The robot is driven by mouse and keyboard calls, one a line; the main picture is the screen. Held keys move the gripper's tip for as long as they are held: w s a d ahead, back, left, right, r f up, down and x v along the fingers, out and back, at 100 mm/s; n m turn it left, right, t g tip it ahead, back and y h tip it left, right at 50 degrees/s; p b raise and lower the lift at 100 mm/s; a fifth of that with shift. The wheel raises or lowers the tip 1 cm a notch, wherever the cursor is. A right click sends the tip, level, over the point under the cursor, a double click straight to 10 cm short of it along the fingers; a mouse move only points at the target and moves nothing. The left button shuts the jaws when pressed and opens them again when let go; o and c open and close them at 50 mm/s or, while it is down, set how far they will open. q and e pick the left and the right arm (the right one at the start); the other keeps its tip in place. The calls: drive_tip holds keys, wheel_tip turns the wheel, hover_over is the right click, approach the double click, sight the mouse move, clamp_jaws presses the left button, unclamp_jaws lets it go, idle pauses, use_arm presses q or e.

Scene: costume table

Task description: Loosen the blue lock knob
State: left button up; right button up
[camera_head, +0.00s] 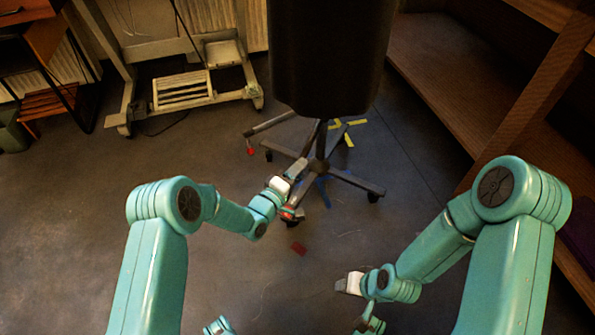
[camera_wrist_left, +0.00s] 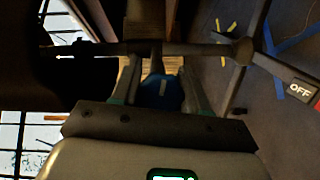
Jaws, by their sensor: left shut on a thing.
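The blue lock knob (camera_wrist_left: 160,92), with a pale mark on its face, sits between the two fingers of my left gripper (camera_head: 298,168) in the left wrist view. The gripper is shut on it, with one finger on each side. In the head view the knob is hidden, and the gripper is beside the thin post of a dark stand (camera_head: 322,140). My right gripper (camera_head: 347,284) is low over the floor, away from the stand; its finger gap is not clear.
A large black form (camera_head: 330,55) rises above the stand's spread legs. A red and black OFF label (camera_wrist_left: 303,90) shows at right in the wrist view. A pale wheeled frame (camera_head: 182,90) stands at back left, wooden shelves (camera_head: 460,85) at right. Floor between is mostly clear.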

idle(0.4)
use_arm(q)
drive_tip(key=o, duration=1)
drive_tip(key=shift+o, duration=0.2)
drive_tip(key=shift+s+a+r, duration=0.1)
drive_tip(key=shift+s+a, duration=0.1)
drive_tip(key=p+v, duration=0.5)
drive_tip(key=v, duration=1)
drive_tip(key=shift+s+a+p, duration=0.2)
drive_tip(key=shift+s+p, duration=0.15)
drive_tip(key=shift+p, duration=0.05)
use_arm(e)
drive_tip(key=s+r+g, duration=0.1)
drive_tip(key=s+r, duration=0.3)
drive_tip(key=r, duration=0.1)
drive_tip(key=shift+s+a+r+g, duration=0.15)
drive_tip(key=shift+a+r+g, duration=0.15)
drive_tip(key=shift+a+r, duration=0.1)
